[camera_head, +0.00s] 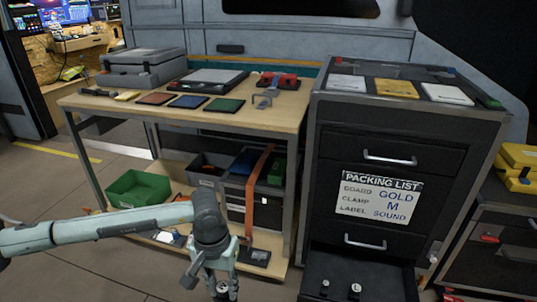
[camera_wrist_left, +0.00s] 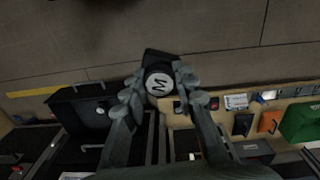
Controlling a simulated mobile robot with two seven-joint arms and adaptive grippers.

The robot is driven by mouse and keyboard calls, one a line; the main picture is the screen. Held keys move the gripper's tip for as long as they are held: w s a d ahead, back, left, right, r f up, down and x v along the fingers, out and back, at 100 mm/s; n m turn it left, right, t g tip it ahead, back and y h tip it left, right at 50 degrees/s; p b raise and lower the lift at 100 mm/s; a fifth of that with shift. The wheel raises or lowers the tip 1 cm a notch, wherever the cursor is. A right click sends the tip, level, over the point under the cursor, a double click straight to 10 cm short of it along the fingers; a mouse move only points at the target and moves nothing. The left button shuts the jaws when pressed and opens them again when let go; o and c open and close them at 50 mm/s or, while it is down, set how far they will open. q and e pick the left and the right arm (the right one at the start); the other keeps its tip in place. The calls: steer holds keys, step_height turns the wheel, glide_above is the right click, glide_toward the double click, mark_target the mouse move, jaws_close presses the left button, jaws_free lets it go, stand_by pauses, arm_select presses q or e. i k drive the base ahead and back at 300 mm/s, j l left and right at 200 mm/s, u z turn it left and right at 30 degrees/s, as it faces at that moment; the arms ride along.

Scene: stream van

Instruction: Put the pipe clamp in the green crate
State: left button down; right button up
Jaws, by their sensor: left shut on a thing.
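My left gripper (camera_head: 212,283) hangs at the bottom of the head view, in front of the bench and left of the open drawer. In the left wrist view, its fingers (camera_wrist_left: 160,88) are shut on a dark pipe clamp (camera_wrist_left: 158,82) with a round white top marked M. The green crate (camera_head: 138,189) stands on the bench's low shelf at the left, apart from the gripper. It appears empty. A green box shape, likely this crate, shows at the right edge of the left wrist view (camera_wrist_left: 303,123). My right gripper is not in view.
The open drawer (camera_head: 358,272) holds two more clamps. A packing list (camera_head: 380,197) on the cabinet reads GOLD, M, SOUND. The shelf also carries a grey bin (camera_head: 207,170) and a dark crate with an orange strap (camera_head: 259,180). Floor is clear at the left.

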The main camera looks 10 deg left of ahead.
mark_target(140, 192)
steer(key=j+z, duration=0.2)
steer(key=j, duration=0.75)
steer(key=j+z, duration=0.2)
steer(key=j, duration=0.8)
steer(key=j+z, duration=0.2)
steer(key=j, duration=0.8)
